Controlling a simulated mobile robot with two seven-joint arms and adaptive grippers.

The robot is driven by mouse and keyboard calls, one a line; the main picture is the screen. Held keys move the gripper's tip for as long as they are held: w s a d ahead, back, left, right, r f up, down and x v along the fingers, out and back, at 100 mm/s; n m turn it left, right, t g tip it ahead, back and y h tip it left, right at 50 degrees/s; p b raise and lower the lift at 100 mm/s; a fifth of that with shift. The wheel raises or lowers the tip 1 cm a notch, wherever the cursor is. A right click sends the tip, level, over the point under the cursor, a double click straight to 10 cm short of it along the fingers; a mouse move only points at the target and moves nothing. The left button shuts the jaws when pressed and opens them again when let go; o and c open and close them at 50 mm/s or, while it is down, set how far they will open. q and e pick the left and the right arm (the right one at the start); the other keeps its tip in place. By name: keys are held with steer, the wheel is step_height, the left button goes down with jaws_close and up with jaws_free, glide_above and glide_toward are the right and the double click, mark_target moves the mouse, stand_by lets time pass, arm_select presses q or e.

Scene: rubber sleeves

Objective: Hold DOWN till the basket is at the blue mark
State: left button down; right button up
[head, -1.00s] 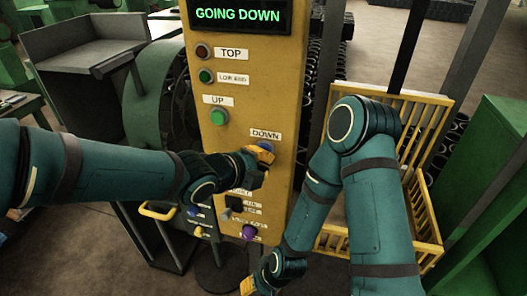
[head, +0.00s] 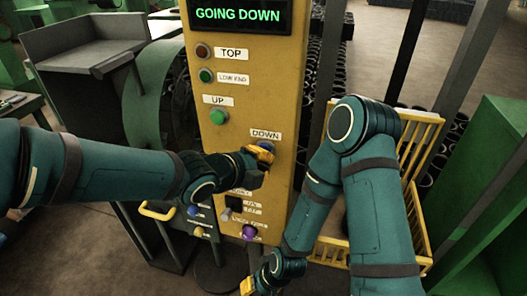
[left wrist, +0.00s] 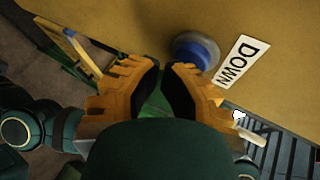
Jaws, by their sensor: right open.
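The yellow control panel (head: 240,120) has a lit display (head: 237,15) reading "GOING DOWN". The blue DOWN button (head: 268,146) is partly covered by my left gripper (head: 262,155). In the left wrist view the DOWN button (left wrist: 195,52) sits at the tips of my left gripper (left wrist: 163,68), whose fingers are nearly together with nothing held. Contact looks likely, but depth is hard to judge. The yellow slatted basket (head: 420,235) is at the right, partly behind my right arm. My right gripper (head: 262,283) is low by the panel's base, open.
The panel also has a green UP button (head: 218,117), a red TOP button (head: 203,52) and a purple knob (head: 249,232). Green machinery (head: 495,190) stands at the right. Dark posts rise near the basket. A grey tray (head: 85,45) is at the left.

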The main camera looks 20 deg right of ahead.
arm_select(q)
steer(key=shift+s, duration=0.1)
stand_by(0.8)
steer(key=shift+s+a+b, duration=0.4)
steer(key=shift+s, duration=0.15)
steer(key=s+a, duration=0.1)
steer(key=s, duration=0.1)
steer(key=s+a+b, duration=0.1)
steer(key=s, duration=0.1)
steer(key=shift+a, duration=0.4)
stand_by(0.3)
